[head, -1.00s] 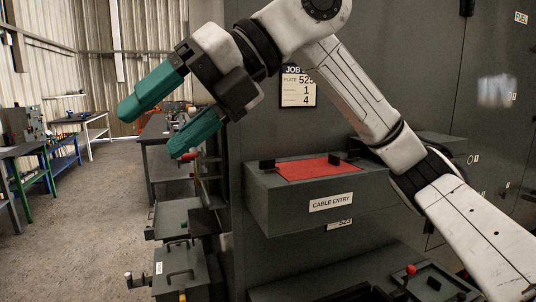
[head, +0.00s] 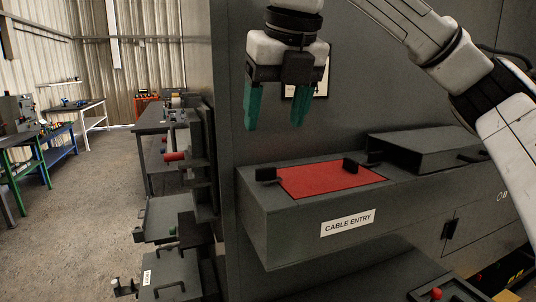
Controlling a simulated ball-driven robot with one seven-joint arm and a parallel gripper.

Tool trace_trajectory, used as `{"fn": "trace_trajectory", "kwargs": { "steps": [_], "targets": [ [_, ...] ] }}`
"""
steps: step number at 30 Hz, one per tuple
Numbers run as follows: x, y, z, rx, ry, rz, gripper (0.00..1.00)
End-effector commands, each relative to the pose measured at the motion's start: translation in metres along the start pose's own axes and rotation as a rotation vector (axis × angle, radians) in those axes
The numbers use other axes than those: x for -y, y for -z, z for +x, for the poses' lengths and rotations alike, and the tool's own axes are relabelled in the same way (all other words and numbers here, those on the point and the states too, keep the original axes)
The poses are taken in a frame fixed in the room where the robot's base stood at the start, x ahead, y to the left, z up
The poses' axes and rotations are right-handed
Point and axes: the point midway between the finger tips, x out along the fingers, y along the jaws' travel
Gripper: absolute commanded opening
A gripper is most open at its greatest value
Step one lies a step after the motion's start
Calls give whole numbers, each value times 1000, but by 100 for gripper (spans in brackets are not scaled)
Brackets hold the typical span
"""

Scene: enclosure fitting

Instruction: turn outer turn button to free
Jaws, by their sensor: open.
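The dark grey cable entry box (head: 290,222) has a red plate (head: 325,180) on its top. One black turn button (head: 265,174) stands at the red plate's left edge. Another black turn button (head: 350,165) stands at its far right part. I cannot tell which of them is the outer one. My gripper (head: 275,126) points down with its two green fingers apart. It is empty and appears above the left part of the box, touching neither button.
A grey raised cover (head: 425,150) sits to the right of the red plate. A tall grey cabinet wall (head: 228,80) stands behind. Grey shelves or boxes (head: 170,270) are at lower left, and the floor (head: 80,210) further left is open.

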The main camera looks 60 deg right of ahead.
Motion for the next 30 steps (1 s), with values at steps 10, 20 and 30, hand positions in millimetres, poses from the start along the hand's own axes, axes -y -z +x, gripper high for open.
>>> {"fn": "trace_trajectory", "kwargs": {
  "steps": [10,20,30],
  "targets": [
    [2,0,38,-4,5,2,68],
    [1,0,91,-2,4,1,68],
    [1,0,108,0,5,0,68]
  ]
}}
